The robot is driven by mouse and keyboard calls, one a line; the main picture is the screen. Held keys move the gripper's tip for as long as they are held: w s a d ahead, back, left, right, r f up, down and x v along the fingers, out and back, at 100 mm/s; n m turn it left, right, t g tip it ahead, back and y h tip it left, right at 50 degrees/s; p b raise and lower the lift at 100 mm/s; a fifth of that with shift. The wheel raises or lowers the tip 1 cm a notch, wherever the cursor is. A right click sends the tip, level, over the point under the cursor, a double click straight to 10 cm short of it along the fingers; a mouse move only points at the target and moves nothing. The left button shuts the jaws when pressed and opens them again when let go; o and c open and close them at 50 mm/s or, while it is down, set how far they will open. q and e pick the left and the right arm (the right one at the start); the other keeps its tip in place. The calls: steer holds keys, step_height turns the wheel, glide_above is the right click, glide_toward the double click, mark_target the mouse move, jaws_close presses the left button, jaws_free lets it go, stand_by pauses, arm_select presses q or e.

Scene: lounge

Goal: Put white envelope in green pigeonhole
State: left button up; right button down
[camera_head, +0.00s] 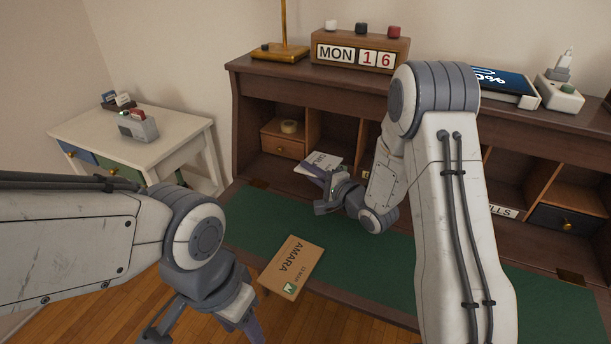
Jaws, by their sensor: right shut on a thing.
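My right gripper (328,185) is shut on the white envelope (321,162), which has dark lettering. It holds the envelope tilted in front of the desk's open compartments, left of centre. A brown envelope marked AMARA (291,266) lies at the front edge of the green desk surface (262,217). No pigeonhole that I can see is clearly green; my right arm hides part of the compartment row. My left gripper (207,322) is at the bottom of the view, pointing down left of the brown envelope. Its fingers look apart, with nothing seen between them.
The wooden desk (260,82) carries a MON 16 calendar block (360,50), a lamp stand (284,30), a tablet (502,82) and a white device (560,92). A small drawer (283,146) sits in the left compartments. A white side table (175,142) stands at left.

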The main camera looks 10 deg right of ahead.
mark_target(325, 157)
steer(key=shift+w+d+f, duration=0.15)
steer(key=shift+w+d, duration=0.25)
steer(key=shift+w, duration=0.15)
steer(key=shift+w+d+f, duration=0.15)
steer(key=shift+w+d, duration=0.2)
steer(key=shift+w, duration=0.2)
steer(key=shift+w+d+f, duration=0.2)
steer(key=shift+w+d, duration=0.7)
steer(key=shift+w, duration=0.4)
steer(key=shift+w+d+f, duration=0.25)
steer(key=shift+w+d, duration=0.6)
steer(key=shift+w, duration=0.5)
steer(key=shift+w+d+f, duration=0.2)
steer(key=shift+w+d, duration=0.7)
steer(key=shift+w, duration=0.4)
steer(key=c, duration=0.7)
jaws_free()
steer(key=shift+f, duration=0.25)
steer(key=shift+s+f, duration=0.1)
steer(key=shift+f, duration=0.55)
steer(key=shift+f, duration=0.1)
